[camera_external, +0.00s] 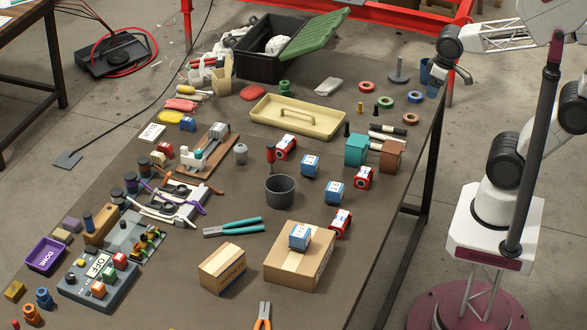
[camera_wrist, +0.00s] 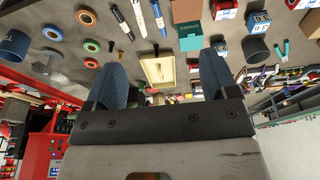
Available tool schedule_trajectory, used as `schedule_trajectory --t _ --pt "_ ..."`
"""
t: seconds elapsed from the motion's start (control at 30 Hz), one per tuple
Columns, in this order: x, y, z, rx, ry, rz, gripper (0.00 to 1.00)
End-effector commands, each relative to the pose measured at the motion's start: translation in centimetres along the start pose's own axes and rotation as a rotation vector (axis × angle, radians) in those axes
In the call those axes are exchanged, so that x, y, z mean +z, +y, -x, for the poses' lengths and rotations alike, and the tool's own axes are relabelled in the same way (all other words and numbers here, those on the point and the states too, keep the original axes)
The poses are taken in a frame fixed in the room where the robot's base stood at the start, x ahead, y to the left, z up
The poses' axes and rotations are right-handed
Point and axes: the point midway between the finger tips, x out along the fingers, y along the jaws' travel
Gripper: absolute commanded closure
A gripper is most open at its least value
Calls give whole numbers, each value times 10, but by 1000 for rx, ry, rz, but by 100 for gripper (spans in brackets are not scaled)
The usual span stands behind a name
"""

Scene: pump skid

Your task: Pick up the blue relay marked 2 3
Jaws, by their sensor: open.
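Three blue relays with white labels show in the external view. One blue relay (camera_external: 310,166) stands on the table right of centre, another blue relay (camera_external: 334,192) is just nearer, and a third blue relay (camera_external: 300,236) sits on a cardboard box (camera_external: 285,268). Their markings are too small to read, so I cannot tell which is 2 3. My gripper (camera_external: 449,82) is open and empty beyond the table's right edge, far from the relays. In the wrist view my gripper (camera_wrist: 164,76) has its fingers apart, and a blue relay (camera_wrist: 258,21) shows at upper right.
Red relays (camera_external: 363,178) stand close beside the blue ones. A grey cup (camera_external: 280,191), teal block (camera_external: 356,150) and brown block (camera_external: 392,154) are nearby. A cream tray (camera_external: 297,119) lies farther back.

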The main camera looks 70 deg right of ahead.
Motion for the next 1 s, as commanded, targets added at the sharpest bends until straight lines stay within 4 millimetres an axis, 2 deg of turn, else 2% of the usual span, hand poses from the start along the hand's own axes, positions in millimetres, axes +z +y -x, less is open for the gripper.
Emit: schedule_trajectory --t 0.43,0.57,0.73,1.0 --pt "-2 0 6 0 1 0 16" --pt "-6 0 22 0 3 0 16" --pt "-12 0 52 0 3 0 16" --pt "-32 -11 47 -68 -55 -111 16"
